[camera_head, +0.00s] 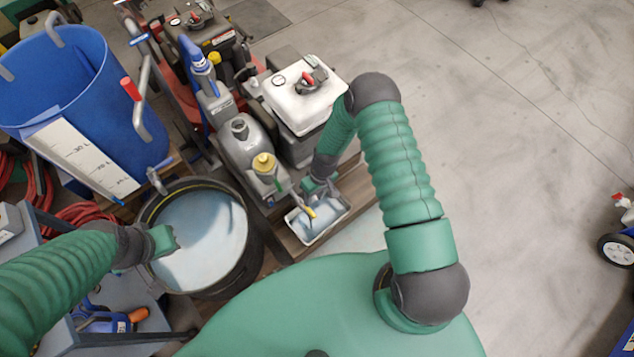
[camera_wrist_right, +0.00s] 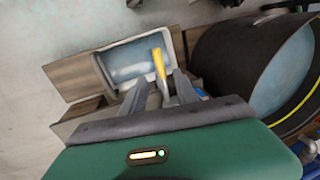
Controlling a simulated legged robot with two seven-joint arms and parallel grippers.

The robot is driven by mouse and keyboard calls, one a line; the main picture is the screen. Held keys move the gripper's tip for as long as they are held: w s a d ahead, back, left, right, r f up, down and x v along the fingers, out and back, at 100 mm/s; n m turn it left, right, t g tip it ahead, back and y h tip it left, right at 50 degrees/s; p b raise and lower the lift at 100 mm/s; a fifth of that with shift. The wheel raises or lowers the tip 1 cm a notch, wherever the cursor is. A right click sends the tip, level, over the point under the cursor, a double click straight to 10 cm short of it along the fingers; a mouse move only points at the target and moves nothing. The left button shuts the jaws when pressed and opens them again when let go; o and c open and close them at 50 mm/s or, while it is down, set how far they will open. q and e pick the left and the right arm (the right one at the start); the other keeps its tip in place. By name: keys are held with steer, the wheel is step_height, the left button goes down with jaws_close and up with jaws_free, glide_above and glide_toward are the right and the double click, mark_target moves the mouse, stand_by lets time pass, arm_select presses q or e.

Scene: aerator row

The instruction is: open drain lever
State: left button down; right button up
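A small yellow lever (camera_head: 311,213) shows at the tip of my right gripper (camera_head: 314,193), above a shallow pale tray (camera_head: 340,223). In the right wrist view the yellow lever (camera_wrist_right: 159,65) lies between and just beyond the two fingers of my right gripper (camera_wrist_right: 158,84). The fingers are spread with a gap on both sides of the lever; whether either touches it is unclear. The lever's base is hidden by the gripper. My left gripper (camera_head: 166,241) is over the rim of a black round tub (camera_head: 254,247) with pale liquid; its fingers cannot be made out.
A blue barrel (camera_head: 94,95) with a red-handled lever (camera_head: 130,89) stands at left. The floor (camera_head: 500,130) at right is mostly clear.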

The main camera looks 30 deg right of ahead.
step_height(320, 180, up, 9)
steer(key=d+p, duration=0.1)
steer(key=shift+w+d+p, duration=0.15)
steer(key=shift+d+p, duration=0.15)
steer(key=shift+d, duration=0.05)
stand_by(1.1)
